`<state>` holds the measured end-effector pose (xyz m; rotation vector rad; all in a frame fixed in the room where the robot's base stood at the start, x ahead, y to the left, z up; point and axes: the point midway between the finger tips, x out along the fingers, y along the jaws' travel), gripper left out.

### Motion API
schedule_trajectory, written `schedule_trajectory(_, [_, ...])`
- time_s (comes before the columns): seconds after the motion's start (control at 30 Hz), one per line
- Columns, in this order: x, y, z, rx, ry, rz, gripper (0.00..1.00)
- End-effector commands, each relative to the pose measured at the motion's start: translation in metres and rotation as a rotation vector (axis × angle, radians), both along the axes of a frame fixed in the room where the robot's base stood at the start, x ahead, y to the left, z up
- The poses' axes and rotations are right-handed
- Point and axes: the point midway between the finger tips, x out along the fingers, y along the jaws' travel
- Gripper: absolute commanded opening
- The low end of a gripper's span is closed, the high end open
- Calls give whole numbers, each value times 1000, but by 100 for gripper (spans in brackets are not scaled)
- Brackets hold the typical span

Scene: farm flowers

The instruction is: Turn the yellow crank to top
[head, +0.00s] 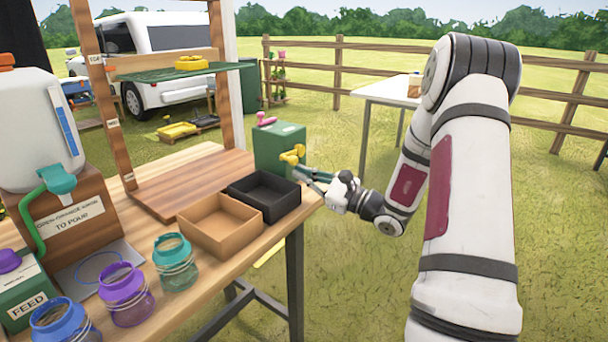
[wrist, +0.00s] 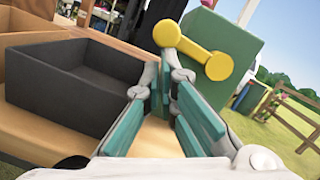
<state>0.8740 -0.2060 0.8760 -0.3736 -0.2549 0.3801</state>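The yellow crank (head: 292,154) is on the side of a green box (head: 270,142) at the table's far right corner. In the wrist view the yellow crank (wrist: 195,50) shows a round hub at upper left and a knob at lower right, with the green box (wrist: 228,30) behind it. My gripper (head: 312,174) is just below and right of the crank. In the wrist view my gripper (wrist: 168,88) has its teal finger pads apart with nothing between them. The fingertips are close below the crank; contact cannot be told.
A black tray (head: 264,193) and a brown tray (head: 220,222) sit left of my gripper. A pink crank (head: 266,120) is on top of the green box. Several jars (head: 175,260) stand nearer on the wooden table. Open grass lies to the right.

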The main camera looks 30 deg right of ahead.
Motion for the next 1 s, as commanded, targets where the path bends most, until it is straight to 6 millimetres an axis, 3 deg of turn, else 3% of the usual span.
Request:
schedule_trajectory(0.47, [1,0,-2,-1,-1,3,0])
schedule_trajectory(0.8, [6,-15,-45,1,0,9,0])
schedule_trajectory(1.0, [-39,-35,-45,2,1,5,0])
